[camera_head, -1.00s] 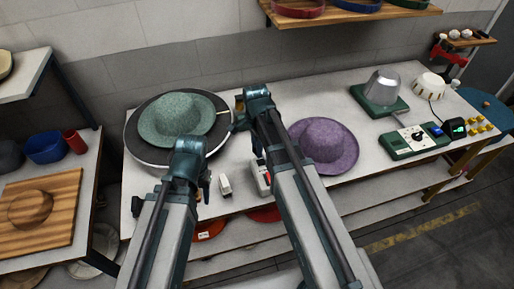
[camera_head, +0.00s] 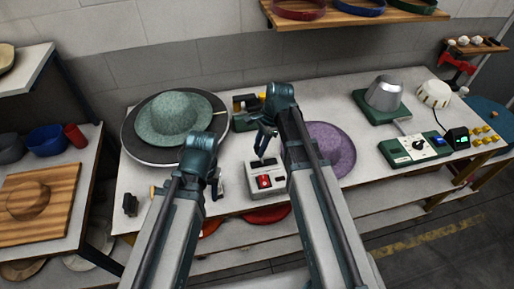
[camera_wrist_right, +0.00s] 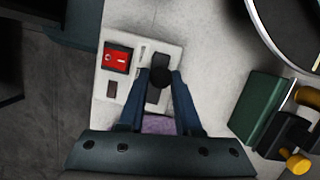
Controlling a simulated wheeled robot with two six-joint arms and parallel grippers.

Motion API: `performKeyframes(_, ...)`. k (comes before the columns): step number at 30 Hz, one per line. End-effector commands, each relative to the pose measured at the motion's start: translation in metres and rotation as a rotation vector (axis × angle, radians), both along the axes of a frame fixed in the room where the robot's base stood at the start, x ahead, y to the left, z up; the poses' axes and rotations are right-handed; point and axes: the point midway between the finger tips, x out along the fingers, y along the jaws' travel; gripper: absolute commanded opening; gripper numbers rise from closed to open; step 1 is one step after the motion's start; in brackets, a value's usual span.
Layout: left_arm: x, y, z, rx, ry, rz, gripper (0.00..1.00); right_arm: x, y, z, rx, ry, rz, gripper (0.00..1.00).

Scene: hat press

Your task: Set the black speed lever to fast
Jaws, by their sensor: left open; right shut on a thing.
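The pale control box (camera_head: 252,181) stands near the front edge of the table. It has a red switch (camera_head: 264,181) and also shows in the right wrist view (camera_wrist_right: 128,100). In the head view my right gripper (camera_head: 264,143) reaches down over the box, and the lever is hard to make out. No speed marking is legible. My left gripper (camera_head: 217,188) is open and empty, left of the box.
A green hat (camera_head: 170,118) lies on a round dark plate behind my left gripper. A purple hat (camera_head: 330,150) is partly hidden by my right arm. A green device with a dial (camera_head: 415,148) and a metal cone (camera_head: 384,94) stand farther right.

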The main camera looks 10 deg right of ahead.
Motion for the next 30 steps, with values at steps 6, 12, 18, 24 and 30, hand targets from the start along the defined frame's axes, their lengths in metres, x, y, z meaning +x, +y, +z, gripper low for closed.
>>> performKeyframes(6, 0.000, 0.000, 0.001, 0.000, 0.000, 0.000, 0.46, 0.002, -0.027, 0.000, -0.013, -0.001, -0.006, 0.00)
performKeyframes(12, 0.000, 0.000, -0.004, 0.000, 0.000, 0.000, 0.46, 0.003, -0.049, -0.005, -0.016, -0.001, -0.007, 0.00)
performKeyframes(18, 0.000, 0.000, -0.011, 0.000, 0.000, 0.000, 0.46, 0.003, -0.065, -0.011, -0.015, 0.000, -0.006, 0.00)
performKeyframes(24, 0.000, 0.000, -0.016, 0.000, 0.000, 0.000, 0.46, 0.003, -0.076, -0.017, -0.015, 0.000, -0.004, 0.00)
performKeyframes(30, 0.000, 0.000, -0.019, 0.000, 0.000, 0.001, 0.46, 0.002, -0.082, -0.020, -0.015, 0.002, -0.004, 0.00)
